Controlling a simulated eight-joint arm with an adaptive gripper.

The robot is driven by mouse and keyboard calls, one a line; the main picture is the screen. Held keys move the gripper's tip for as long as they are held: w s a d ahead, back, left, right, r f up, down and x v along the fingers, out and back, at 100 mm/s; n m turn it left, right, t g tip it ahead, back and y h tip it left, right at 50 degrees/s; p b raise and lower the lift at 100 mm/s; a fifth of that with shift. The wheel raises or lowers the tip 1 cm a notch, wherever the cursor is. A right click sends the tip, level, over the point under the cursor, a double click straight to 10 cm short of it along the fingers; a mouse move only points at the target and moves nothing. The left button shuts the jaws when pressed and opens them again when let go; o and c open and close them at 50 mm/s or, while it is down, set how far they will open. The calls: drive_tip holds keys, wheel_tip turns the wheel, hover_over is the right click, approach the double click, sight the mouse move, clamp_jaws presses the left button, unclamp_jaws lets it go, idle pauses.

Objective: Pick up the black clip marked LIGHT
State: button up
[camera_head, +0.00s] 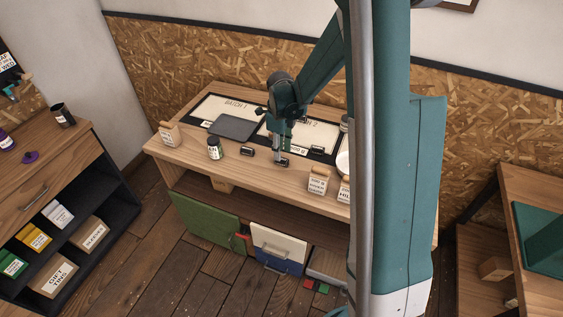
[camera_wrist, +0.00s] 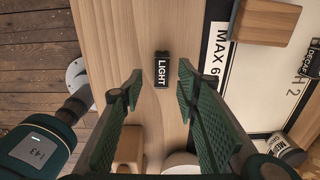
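The black clip marked LIGHT (camera_wrist: 162,70) lies on the bare wooden worktop in the wrist view, with its white lettering facing up. My gripper (camera_wrist: 160,69) is open, with one green finger on each side of the clip and a clear gap to both. Nothing is held. In the head view my gripper (camera_head: 279,158) hangs low over the worktop, right above a small black clip (camera_head: 282,163); its lettering is too small to read there. How far the fingertips are above the clip is hard to tell.
Wooden-topped containers (camera_head: 318,180) stand to the right. Behind lie a grey slab (camera_head: 233,129) and the black-edged batch boards (camera_head: 230,105). Bare worktop surrounds the LIGHT clip.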

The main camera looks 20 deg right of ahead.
sight(282, 159)
drive_tip(key=shift+f, duration=0.15)
drive_tip(key=shift+d+f, duration=0.15)
drive_tip(key=shift+f, duration=1.1)
drive_tip(key=shift+d+f, duration=0.1)
drive_tip(key=shift+f, duration=1.1)
drive_tip(key=c, duration=0.7)
